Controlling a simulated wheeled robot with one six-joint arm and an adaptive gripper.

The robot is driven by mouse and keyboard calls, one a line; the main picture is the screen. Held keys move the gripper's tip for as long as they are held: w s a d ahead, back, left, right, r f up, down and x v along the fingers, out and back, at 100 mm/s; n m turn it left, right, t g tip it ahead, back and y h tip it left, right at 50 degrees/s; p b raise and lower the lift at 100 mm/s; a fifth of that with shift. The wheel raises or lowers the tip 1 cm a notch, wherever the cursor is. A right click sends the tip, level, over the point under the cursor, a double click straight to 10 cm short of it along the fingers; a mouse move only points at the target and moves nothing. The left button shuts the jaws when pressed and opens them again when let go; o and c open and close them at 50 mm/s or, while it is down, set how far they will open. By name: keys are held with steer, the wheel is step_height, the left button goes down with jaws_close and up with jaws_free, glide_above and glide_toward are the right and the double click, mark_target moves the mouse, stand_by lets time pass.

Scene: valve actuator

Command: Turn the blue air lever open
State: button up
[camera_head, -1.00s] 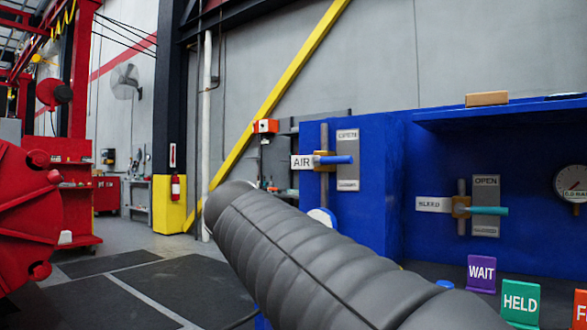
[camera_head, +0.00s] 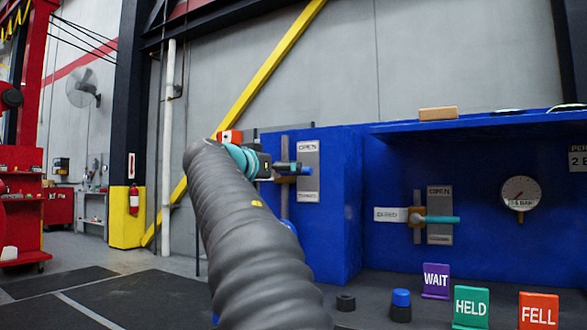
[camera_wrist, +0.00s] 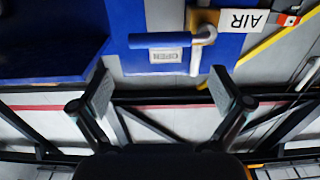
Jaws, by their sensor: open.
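The blue air lever (camera_head: 305,171) sticks out sideways in front of a grey plate (camera_head: 309,152) marked OPEN at its top, on the end of the blue cabinet. In the wrist view the lever (camera_wrist: 160,40) lies horizontal beside its pipe (camera_wrist: 197,52), near the OPEN lettering (camera_wrist: 166,56). The upside-down AIR label (camera_wrist: 242,20) is beyond the pipe. My gripper (camera_wrist: 163,88) is open and empty, its fingers spread wide, with the lever ahead of the gap. In the head view my gripper (camera_head: 282,168) is close to the lever; contact cannot be told. My arm hides the AIR label there.
A second valve with a teal lever (camera_head: 442,219) and a gauge (camera_head: 521,194) sit inside the cabinet (camera_head: 340,235). WAIT (camera_head: 436,281), HELD (camera_head: 471,307) and FELL (camera_head: 538,310) signs stand in front. A blue-topped knob (camera_head: 401,298) stands near them. Open floor lies left.

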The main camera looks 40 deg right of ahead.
steer(key=p+x, duration=0.2)
steer(key=x, duration=0.6)
steer(key=c, duration=1.4)
